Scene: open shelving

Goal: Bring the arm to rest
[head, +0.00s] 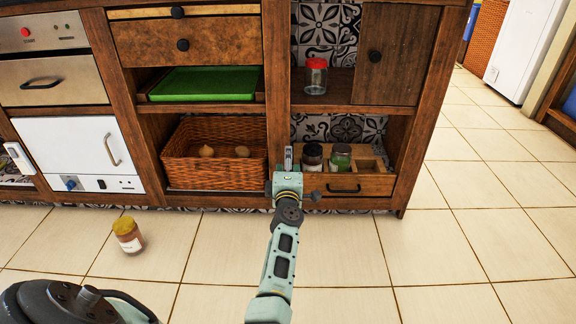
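One arm of mine, which looks like the left, reaches up the middle of the head view. Its gripper (288,158) is at the lower shelf bay, in front of the post beside the wicker basket. I see its fingers nearly edge-on, so whether they are apart is unclear. I see nothing held. A dark-lidded jar (312,158) stands upright just right of the fingers; I cannot tell whether they touch. A green jar (340,158) stands right of it. My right gripper is not in view.
The wicker basket (184,172) holds round brown items. A green tray (207,84) and a red-lidded jar (316,76) are on the shelf above. A yellow-lidded jar (129,235) stands on the floor at left. The tiled floor at right is clear.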

